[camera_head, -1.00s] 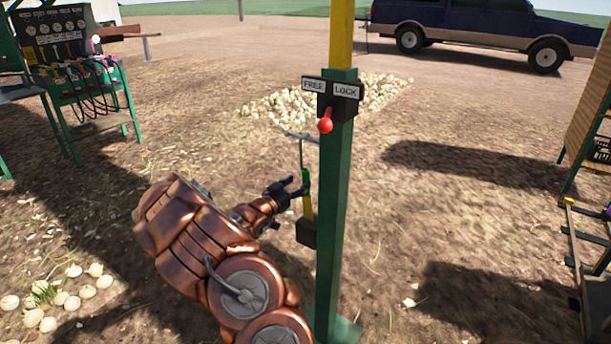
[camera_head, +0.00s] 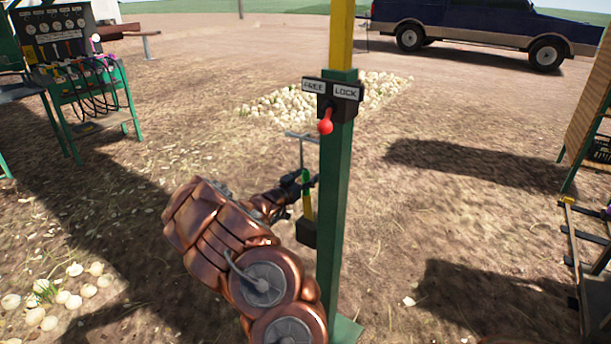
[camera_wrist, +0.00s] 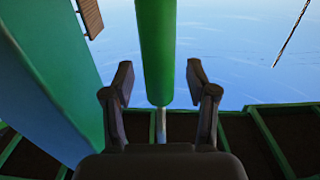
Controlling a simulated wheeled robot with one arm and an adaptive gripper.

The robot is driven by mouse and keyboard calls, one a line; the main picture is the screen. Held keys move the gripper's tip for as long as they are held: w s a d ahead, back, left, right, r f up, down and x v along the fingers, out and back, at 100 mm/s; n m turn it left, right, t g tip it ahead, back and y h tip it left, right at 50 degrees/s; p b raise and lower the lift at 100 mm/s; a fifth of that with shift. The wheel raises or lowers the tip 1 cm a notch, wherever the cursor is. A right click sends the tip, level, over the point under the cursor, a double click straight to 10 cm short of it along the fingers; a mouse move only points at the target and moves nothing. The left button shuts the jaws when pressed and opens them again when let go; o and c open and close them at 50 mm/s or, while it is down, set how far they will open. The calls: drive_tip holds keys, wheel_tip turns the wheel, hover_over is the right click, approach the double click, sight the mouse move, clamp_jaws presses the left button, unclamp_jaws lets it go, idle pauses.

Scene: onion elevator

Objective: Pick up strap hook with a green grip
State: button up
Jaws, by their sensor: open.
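The strap hook has a green grip (camera_head: 305,177), and its thin grey bar (camera_head: 302,136) stands up above the grip, beside the green post. Below the grip is a yellow part (camera_head: 308,206) and a dark box (camera_head: 306,233) against the post. My gripper (camera_head: 299,184) is at the grip's height, partly hidden behind it and the post. In the wrist view, the green grip (camera_wrist: 156,50) runs between the two spread fingers of my gripper (camera_wrist: 160,75), with a gap on each side. A metal rod (camera_wrist: 161,126) continues from its end.
The green post (camera_head: 334,220) stands close on the right, carrying a FREE/LOCK plate (camera_head: 333,88) with a red lever knob (camera_head: 325,126). It also fills the left of the wrist view (camera_wrist: 45,75). Onions (camera_head: 65,298) lie at lower left. Open dirt surrounds the post.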

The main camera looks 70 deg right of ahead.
drive_tip(key=shift+c, duration=0.3)
clamp_jaws()
idle(0.4)
